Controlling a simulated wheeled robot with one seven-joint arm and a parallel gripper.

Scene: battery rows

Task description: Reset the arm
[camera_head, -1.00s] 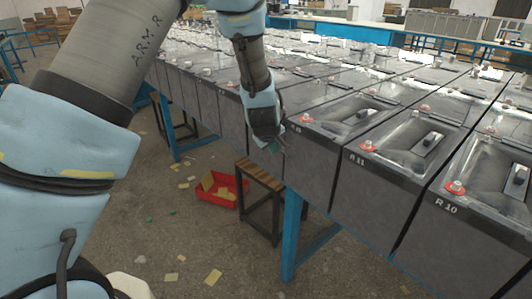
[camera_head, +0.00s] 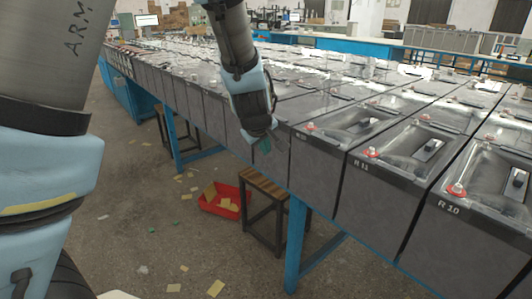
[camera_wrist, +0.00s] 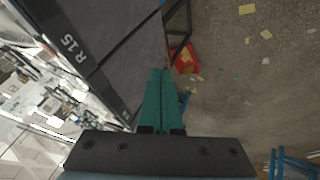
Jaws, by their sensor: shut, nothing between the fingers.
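My gripper (camera_head: 265,145) hangs in front of the row of batteries in the head view, pointing down with its teal fingers near the batteries' front faces. In the wrist view the teal fingers (camera_wrist: 160,98) lie side by side, shut with nothing between them. A battery labelled R 15 (camera_wrist: 100,55) is close to the left of the fingers in that view. I cannot tell whether the fingers touch a battery. My arm fills the left of the head view and part of the top.
Black batteries R 11 (camera_head: 385,185) and R 10 (camera_head: 465,220) stand in long rows on a blue-legged table (camera_head: 295,240). A wooden stool (camera_head: 264,195) and a red tray (camera_head: 222,208) with yellowish pieces stand on the floor. Cards litter the otherwise open floor.

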